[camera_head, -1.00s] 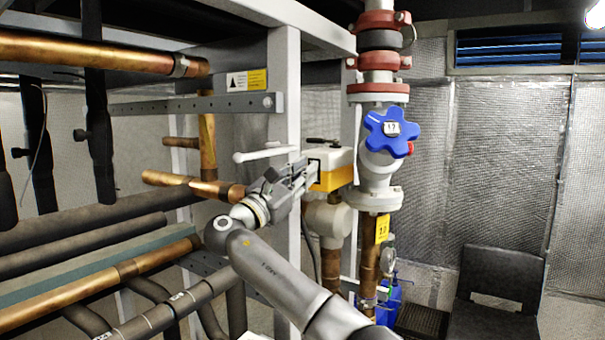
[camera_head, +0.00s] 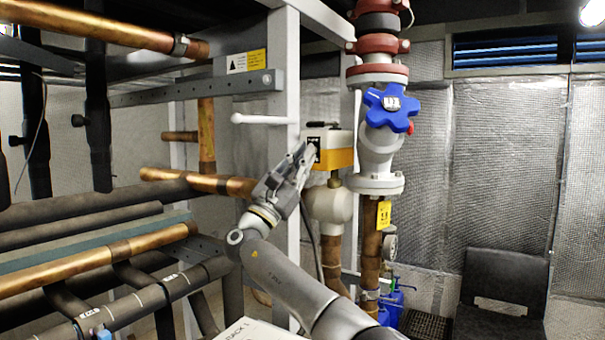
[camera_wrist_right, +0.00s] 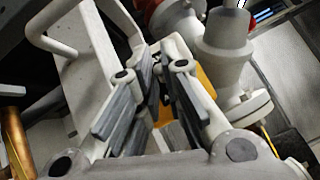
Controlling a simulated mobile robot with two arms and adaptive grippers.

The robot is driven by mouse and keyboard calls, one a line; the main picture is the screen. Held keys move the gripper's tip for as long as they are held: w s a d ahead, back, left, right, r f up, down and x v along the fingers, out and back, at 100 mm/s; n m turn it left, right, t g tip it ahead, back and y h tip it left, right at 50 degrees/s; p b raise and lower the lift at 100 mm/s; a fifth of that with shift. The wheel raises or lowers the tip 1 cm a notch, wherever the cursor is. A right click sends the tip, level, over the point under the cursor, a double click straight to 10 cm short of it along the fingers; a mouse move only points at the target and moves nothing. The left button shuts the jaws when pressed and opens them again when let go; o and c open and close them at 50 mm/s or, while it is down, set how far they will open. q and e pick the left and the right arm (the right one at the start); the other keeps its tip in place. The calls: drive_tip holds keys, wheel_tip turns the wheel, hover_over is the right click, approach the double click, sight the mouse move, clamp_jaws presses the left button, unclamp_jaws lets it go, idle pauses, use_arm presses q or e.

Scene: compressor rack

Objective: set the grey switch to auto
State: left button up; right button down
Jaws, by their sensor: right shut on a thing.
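A valve actuator box (camera_head: 342,158) with a white top and an orange-yellow lower band stands behind the white frame post. A dark plate (camera_head: 314,146) shows on its left face. My right gripper (camera_head: 304,155) reaches up from below left, with its fingertips at that plate. The grey switch is hidden behind the fingers, which are shut on it. In the right wrist view my gripper's fingers (camera_wrist_right: 160,80) are close together in front of the box's orange part (camera_wrist_right: 206,82). The switch cannot be made out there, so its setting cannot be told. My left gripper is not in view.
A white frame post (camera_head: 285,90) with a white handle bar (camera_head: 262,119) stands close to the right gripper. A blue handwheel (camera_head: 391,107) sits on the pipe to the right. Copper and dark pipes fill the left. A black chair (camera_head: 502,295) stands at right.

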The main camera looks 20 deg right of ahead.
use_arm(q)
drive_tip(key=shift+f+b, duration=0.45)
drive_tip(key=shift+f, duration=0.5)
use_arm(e)
drive_tip(key=shift+f+m+h, duration=0.25)
drive_tip(key=shift+m+h, duration=0.05)
drive_tip(key=shift+h, duration=0.3)
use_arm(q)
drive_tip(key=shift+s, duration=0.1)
use_arm(e)
drive_tip(key=c, duration=1.5)
unclamp_jaws()
drive_tip(key=shift+c, duration=0.2)
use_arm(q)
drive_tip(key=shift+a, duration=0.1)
use_arm(e)
drive_tip(key=v, duration=0.7)
drive_tip(key=shift+a+f, duration=0.15)
drive_tip(key=shift+f, duration=0.05)
